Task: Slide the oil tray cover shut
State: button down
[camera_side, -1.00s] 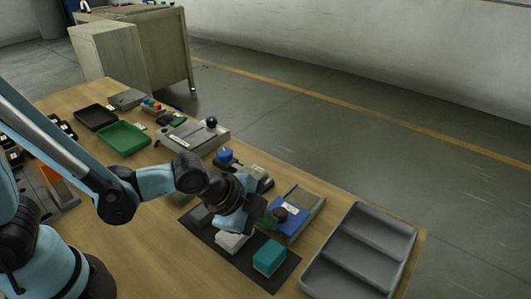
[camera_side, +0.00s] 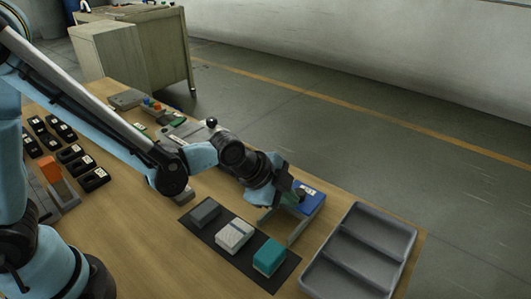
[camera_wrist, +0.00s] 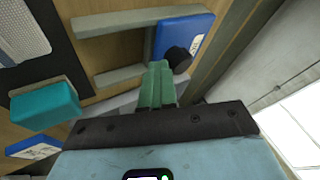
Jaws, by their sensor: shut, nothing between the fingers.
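The oil tray cover appears to be the blue plate (camera_side: 309,199) with a white label, at the far end of two grey rails (camera_side: 296,234). The wrist view shows the blue plate (camera_wrist: 183,38) with a round black knob (camera_wrist: 179,60) near its edge. Wood-coloured surface shows between the rails, off the plate. My gripper (camera_side: 295,193) is low over the plate, at the knob. In the wrist view its green fingers (camera_wrist: 158,82) are shut with nothing between them. They lie right beside the knob; I cannot tell if they touch. My gripper hides part of the plate in the side view.
A dark mat (camera_side: 219,232) with grey, white and teal (camera_side: 269,257) blocks lies on the near side. A grey divided tray (camera_side: 318,268) stands at right. My arm crosses above a grey fixture with a black ball knob (camera_side: 211,122). The table's far edge is close.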

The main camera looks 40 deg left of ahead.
jog(key=shift+w+r, duration=0.1)
jog(key=shift+w, duration=0.2)
jog(key=shift+s+v, duration=0.25)
jog(key=shift+v, duration=4.85)
jog(key=s+a+r+n+y, duration=0.1)
jog(key=s+a+n+y, duration=0.2)
jog(key=a+n, duration=1.1)
jog(key=s+n, duration=0.1)
jog(key=s, duration=0.2)
jog(key=shift+s+a+r+t+y, duration=0.25)
jog(key=shift+a+r+t+y, duration=0.05)
jog(key=shift+a+r+t, duration=0.1)
jog(key=shift+d, duration=0.1)
